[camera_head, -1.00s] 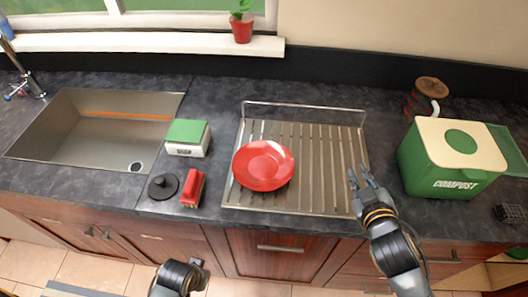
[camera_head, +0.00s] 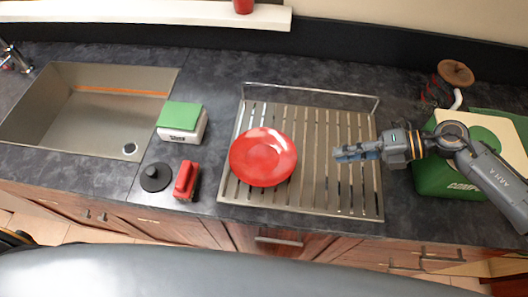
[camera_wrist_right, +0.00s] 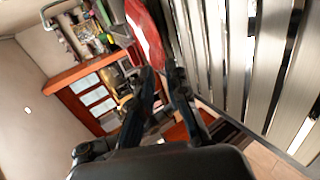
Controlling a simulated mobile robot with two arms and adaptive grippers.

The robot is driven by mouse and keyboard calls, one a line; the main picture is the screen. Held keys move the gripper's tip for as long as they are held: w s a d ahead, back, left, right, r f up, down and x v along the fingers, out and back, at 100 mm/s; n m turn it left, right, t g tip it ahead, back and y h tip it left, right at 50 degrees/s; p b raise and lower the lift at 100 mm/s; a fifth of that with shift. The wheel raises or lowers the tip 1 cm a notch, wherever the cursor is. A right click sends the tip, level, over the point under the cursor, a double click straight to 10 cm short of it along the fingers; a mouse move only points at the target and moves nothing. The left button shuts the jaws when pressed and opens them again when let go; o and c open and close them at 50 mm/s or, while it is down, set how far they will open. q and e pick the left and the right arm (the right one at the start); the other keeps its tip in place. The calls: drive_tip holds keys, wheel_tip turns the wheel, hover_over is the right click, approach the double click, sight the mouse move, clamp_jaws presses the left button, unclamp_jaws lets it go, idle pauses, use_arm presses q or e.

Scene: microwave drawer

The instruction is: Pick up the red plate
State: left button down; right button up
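The red plate (camera_head: 263,157) lies on the left part of the metal drying rack (camera_head: 355,200) on the counter. My right gripper (camera_head: 340,153) is to the right of the plate, above the rack, pointing left toward it. A gap separates it from the plate in the head view. In the right wrist view the plate's red rim (camera_wrist_right: 148,35) shows beyond the fingertips, and my right gripper (camera_wrist_right: 163,76) has a gap between its fingers with nothing in it. My left gripper is not in view.
A green compost bin (camera_head: 436,178) stands at the right, partly behind my right arm. Left of the rack are a green-topped scale (camera_head: 180,117), a red brush-like item (camera_head: 187,180) and a black disc (camera_head: 155,177). A sink (camera_head: 90,120) is farther left. The rack's wire rail (camera_head: 310,90) rises behind.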

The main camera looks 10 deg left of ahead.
sight(296, 166)
drive_tip(key=x, duration=0.7)
drive_tip(key=shift+r+b, duration=0.15)
drive_tip(key=shift+b, duration=0.15)
drive_tip(key=b+x, duration=0.1)
drive_tip(key=x, duration=0.4)
drive_tip(key=shift+a, duration=0.35)
clamp_jaws()
